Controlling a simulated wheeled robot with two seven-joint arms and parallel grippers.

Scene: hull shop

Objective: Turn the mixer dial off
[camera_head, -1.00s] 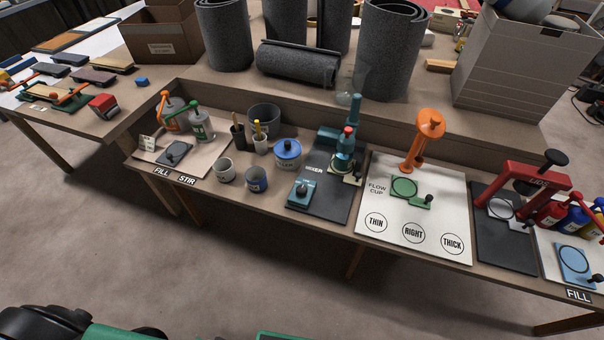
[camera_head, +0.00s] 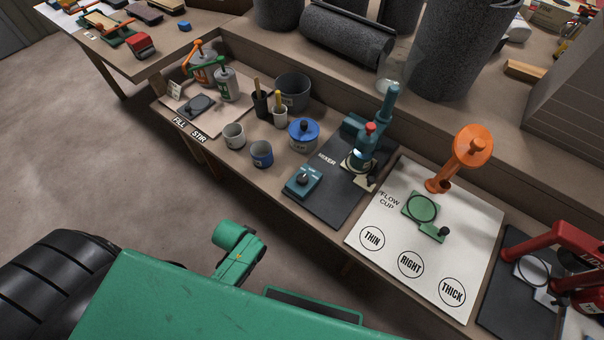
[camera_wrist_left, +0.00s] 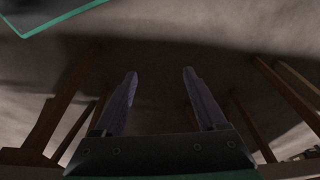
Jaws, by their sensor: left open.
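The mixer (camera_head: 362,148) is a teal stand with a red-topped head, on a black mat marked MIXER (camera_head: 338,190) on the bench. Its dial (camera_head: 303,177) sits on a small teal box at the mat's front left corner; its exact setting is too small to read. My left gripper (camera_wrist_left: 158,78) shows in the left wrist view with two fingers apart and nothing between them, low, with bench legs and floor beyond. The fingers are not seen in the head view, and nothing touches the dial. My right gripper is not in view.
The floor before the bench is open.

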